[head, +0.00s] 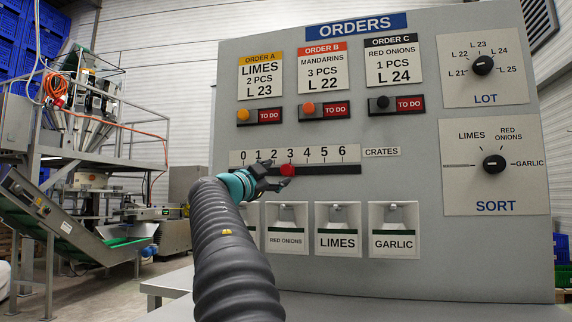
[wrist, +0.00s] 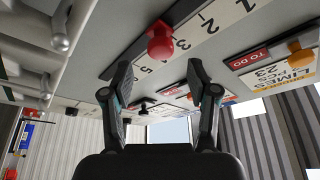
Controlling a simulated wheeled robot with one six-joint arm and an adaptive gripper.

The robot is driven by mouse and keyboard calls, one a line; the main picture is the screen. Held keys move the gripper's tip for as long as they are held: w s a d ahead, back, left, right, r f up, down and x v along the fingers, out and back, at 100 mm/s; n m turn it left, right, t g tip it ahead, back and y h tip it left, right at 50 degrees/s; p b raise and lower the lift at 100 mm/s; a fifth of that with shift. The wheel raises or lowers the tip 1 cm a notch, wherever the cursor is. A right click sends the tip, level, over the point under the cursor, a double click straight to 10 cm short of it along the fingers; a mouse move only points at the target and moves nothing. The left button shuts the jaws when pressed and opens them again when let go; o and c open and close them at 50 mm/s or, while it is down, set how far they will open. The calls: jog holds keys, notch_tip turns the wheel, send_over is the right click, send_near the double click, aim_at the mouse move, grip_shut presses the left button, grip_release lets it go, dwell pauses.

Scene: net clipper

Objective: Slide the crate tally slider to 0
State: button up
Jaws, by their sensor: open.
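The knob stands at about 3. My gripper (head: 283,183) is at the panel, close below and to the left of the knob. In the wrist view my gripper (wrist: 160,72) is open, with one finger on each side. The red knob (wrist: 160,43) shows just past the fingertips, roughly midway between them, with a gap on each side. The knob covers part of the scale there. Contact cannot be told.
The LOT knob (head: 483,65) and SORT knob (head: 493,163) are at the right. The track left of the knob is clear.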

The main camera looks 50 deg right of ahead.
aim_at(285, 170)
jog(key=p+x, duration=0.2)
jog(key=x, duration=0.4)
jog(key=shift+d+r+p, duration=0.1)
jog(key=shift+d+p, duration=0.15)
jog(key=shift+p, duration=0.05)
jog(key=shift+w, duration=0.1)
grip_shut()
